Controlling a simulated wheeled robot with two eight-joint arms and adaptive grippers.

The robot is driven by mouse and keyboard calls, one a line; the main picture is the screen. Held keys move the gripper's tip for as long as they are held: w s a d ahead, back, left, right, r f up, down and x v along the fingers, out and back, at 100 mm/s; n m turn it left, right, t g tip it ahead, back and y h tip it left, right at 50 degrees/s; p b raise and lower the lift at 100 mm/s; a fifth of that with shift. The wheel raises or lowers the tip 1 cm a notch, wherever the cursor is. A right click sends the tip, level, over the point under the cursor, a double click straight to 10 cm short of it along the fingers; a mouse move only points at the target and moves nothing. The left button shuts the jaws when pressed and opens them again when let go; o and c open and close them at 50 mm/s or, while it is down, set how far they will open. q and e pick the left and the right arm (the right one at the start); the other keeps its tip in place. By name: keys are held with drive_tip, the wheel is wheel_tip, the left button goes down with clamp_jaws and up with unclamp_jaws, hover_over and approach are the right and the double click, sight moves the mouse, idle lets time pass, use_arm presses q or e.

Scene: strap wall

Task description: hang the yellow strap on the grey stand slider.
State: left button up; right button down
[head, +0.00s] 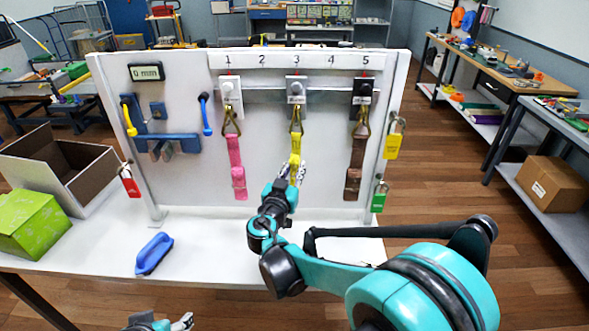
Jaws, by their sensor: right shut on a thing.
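The yellow strap (295,146) is upright in front of the white board, below number 3. Its brass ring (297,114) is at the bottom of the grey stand slider (296,86); I cannot tell whether it is hooked on or just in front. My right gripper (293,173) is shut on the lower part of the yellow strap and hides its end. My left gripper (165,324) shows only partly at the bottom edge, away from the board; its opening is unclear.
A pink strap (236,160) hangs from the white slider (230,92), and a brown strap (356,155) from the black slider (363,88). Padlocks hang at the board's edges. A blue handle (154,253), open box (62,170) and green box (32,222) are at left.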

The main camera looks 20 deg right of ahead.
drive_tip(key=c, duration=1.3)
unclamp_jaws()
drive_tip(key=shift+s, duration=0.1)
drive_tip(key=f+v, duration=0.1)
drive_tip(key=v, duration=1.1)
drive_tip(key=s+d+f+n+g+y, duration=0.3)
drive_tip(key=s+d+f+g, duration=0.3)
drive_tip(key=s+d+f, duration=0.3)
drive_tip(key=s+a+f+n+y, duration=0.1)
drive_tip(key=s+y, duration=0.1)
drive_tip(key=s, duration=0.1)
drive_tip(key=s+a+n+g+y, duration=0.1)
drive_tip(key=s+y, duration=0.1)
drive_tip(key=s, duration=0.1)
drive_tip(key=s+a+f+n+y, duration=0.1)
drive_tip(key=s+y, duration=0.1)
drive_tip(key=s, duration=0.2)
drive_tip(key=shift+a+f+g, duration=0.1)
drive_tip(key=shift+f+g, duration=0.2)
drive_tip(key=shift+g, duration=0.1)
